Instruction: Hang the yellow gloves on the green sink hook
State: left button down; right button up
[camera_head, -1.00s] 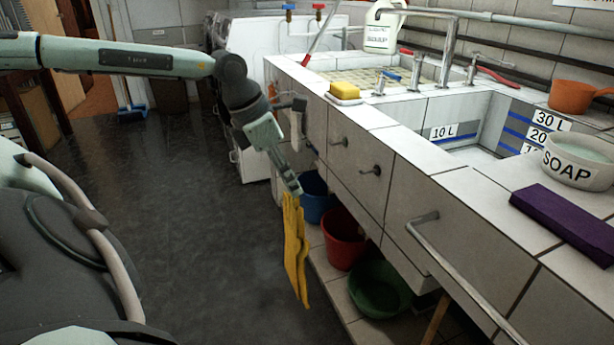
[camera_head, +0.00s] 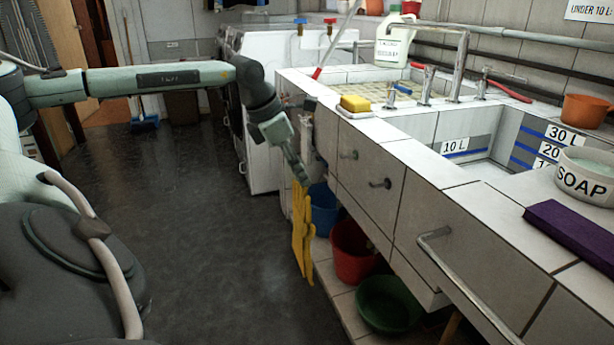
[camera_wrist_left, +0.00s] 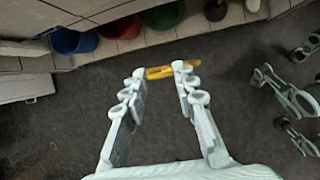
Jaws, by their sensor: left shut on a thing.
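The yellow gloves (camera_head: 303,232) hang down from my left gripper (camera_head: 301,179), in front of the lower sink cabinet. My left gripper is shut on their upper end. In the left wrist view, the gloves (camera_wrist_left: 172,70) show as a yellow strip between its fingertips (camera_wrist_left: 170,75). A small greenish hook (camera_head: 348,155) sticks out of the tiled sink front, right of and a little above the gripper. A second, greyer hook (camera_head: 380,183) is nearer. The gloves are apart from both. Gripper-like fingers, apparently my right gripper (camera_wrist_left: 280,100), show at the left wrist view's right edge.
Blue (camera_head: 322,205), red (camera_head: 354,252) and green (camera_head: 390,303) basins stand on the low shelf beside the gloves. A metal rail (camera_head: 465,280) runs along the near sink front. A yellow sponge (camera_head: 355,103) lies on the rim. The dark floor (camera_head: 200,220) is clear.

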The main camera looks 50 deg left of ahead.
pick_arm(q)
jog(key=w+a+y, duration=0.1)
jog(key=w+a, duration=0.5)
jog(key=w, duration=0.1)
jog(key=shift+w+d+f+p, duration=0.25)
jog(key=shift+w+d+p, duration=0.35)
jog(key=shift+w, duration=0.85)
jog(key=shift+w+d+f+p, duration=0.4)
jog(key=shift+w+d, duration=0.3)
jog(key=shift+w, duration=0.75)
jog(key=shift+w+d+f+p, duration=0.15)
jog(key=shift+w+d+p, duration=0.5)
jog(key=shift+w, duration=0.8)
jog(key=shift+w+f, duration=0.1)
jog(key=shift+f, duration=0.1)
pick_arm(e)
notch_tip(320, 180, down, 7)
jog(key=d+g, duration=0.1)
jog(key=shift+w+r, duration=0.2)
jog(key=shift+w, duration=0.1)
jog(key=shift+s+f, duration=0.1)
jog(key=shift+s, duration=0.15)
